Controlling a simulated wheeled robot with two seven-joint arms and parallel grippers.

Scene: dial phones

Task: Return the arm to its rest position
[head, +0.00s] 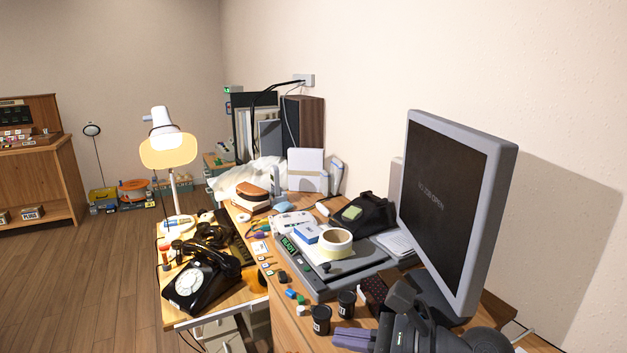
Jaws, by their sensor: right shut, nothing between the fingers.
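My right gripper (350,338), dark with purple fingers, shows at the bottom of the head view, low over the desk's near right part. It is shut and empty, with its fingers pointing left, close to two small black canisters. My dark right arm comes in from the lower right and hides part of the desk. A black dial phone (196,284) with a white dial sits on the lower left desk. Another black phone (368,213) with a greenish face stands farther back, left of the monitor. My left gripper is not in view.
A large monitor (450,200) stands close behind my right arm. The black canisters (321,319) stand left of the fingers. A grey device (330,270) carries a tape roll (335,240). A lit lamp (168,150) stands at left.

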